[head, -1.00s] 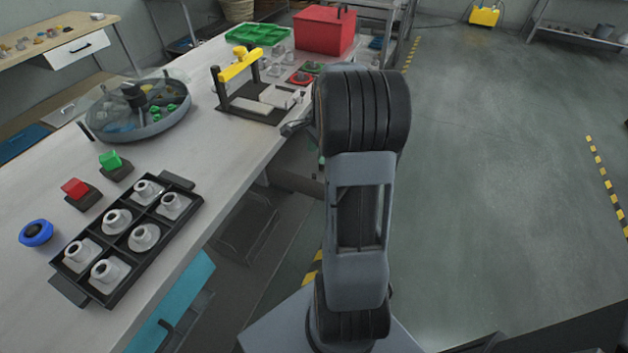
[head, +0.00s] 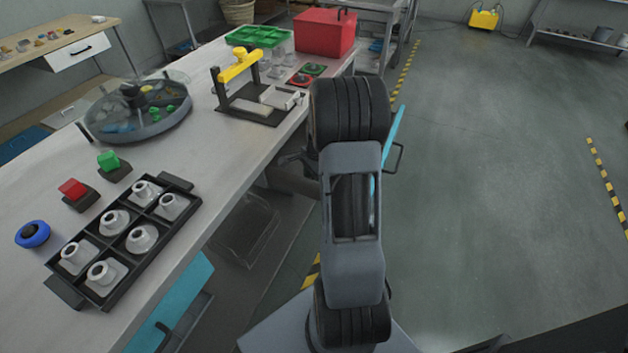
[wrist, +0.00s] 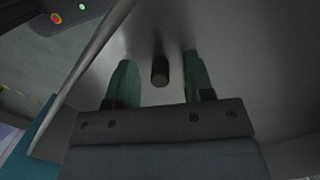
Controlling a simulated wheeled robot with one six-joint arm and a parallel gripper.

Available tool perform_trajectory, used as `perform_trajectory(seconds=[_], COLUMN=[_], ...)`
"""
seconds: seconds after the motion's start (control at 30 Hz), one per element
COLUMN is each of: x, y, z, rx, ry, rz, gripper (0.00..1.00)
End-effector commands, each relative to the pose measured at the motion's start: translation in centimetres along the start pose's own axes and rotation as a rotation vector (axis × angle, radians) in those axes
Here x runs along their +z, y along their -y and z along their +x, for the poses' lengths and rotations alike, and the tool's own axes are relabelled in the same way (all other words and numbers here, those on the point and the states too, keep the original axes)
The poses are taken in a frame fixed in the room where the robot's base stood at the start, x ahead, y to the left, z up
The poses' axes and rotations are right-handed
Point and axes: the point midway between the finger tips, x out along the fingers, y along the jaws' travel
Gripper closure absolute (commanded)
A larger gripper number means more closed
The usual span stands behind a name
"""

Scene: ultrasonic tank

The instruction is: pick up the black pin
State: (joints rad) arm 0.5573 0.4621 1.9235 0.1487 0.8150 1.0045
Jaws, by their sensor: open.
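The black pin (wrist: 160,70) shows in the wrist view as a short dark cylinder on the pale grey floor of a drawer (wrist: 240,70). My gripper (wrist: 161,76) is open, with one green finger on each side of the pin. Gaps show between the pin and both fingers, so it is not gripped. How high the fingertips are above the drawer floor is hard to tell. In the head view my arm covers the pin, and my fingers do not show there. The drawer's blue front (head: 392,135) with its handle stands out right of my arm.
The bench (head: 225,145) carries a black tray (head: 105,292) of white fittings, a round bowl (head: 150,130), a yellow-handled press (head: 240,66) and a red box (head: 325,32). The floor at right is clear.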

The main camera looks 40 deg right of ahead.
Motion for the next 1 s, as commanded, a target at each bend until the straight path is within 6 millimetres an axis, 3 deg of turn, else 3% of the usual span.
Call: perform_trajectory(seconds=[0.23,0.7,1.0], x=[0.01,0.0,0.0], y=[-0.01,-0.01,0.0], z=[0.06,0.03,-0.03], rx=[0.0,0.0,0.0], ry=[0.0,0.0,0.0], rz=[0.0,0.0,0.0], gripper=[0.54,0.99,1.0])
